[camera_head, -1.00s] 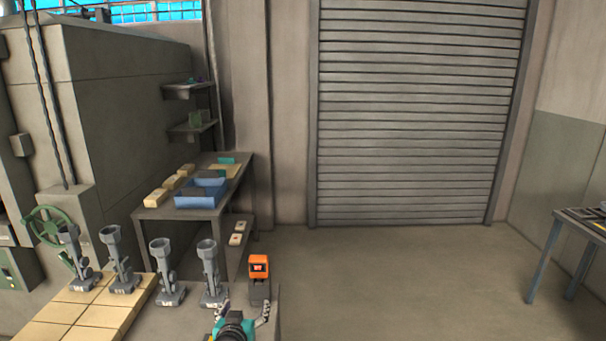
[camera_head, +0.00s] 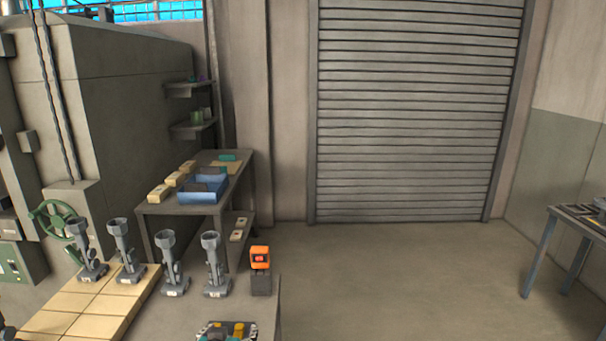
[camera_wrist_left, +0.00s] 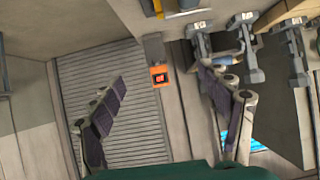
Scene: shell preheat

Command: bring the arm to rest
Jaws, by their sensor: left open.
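My left gripper (camera_head: 230,328) shows only in part at the bottom edge of the head view, low over the near bench. In the left wrist view its two dark padded fingers (camera_wrist_left: 163,78) stand wide apart with nothing held between them. An orange device with a red display (camera_head: 260,257) stands on a grey block at the bench's right side. It also shows in the left wrist view (camera_wrist_left: 159,77), beyond the fingers and apart from them. My right gripper is in neither view.
Several grey upright fixtures (camera_head: 215,265) stand left of the orange device, some on a tan tiled slab (camera_head: 85,305). Behind is a table with a blue bin (camera_head: 202,190). A yellow item (camera_wrist_left: 190,4) lies near the gripper. The floor (camera_head: 400,275) before the shutter is clear.

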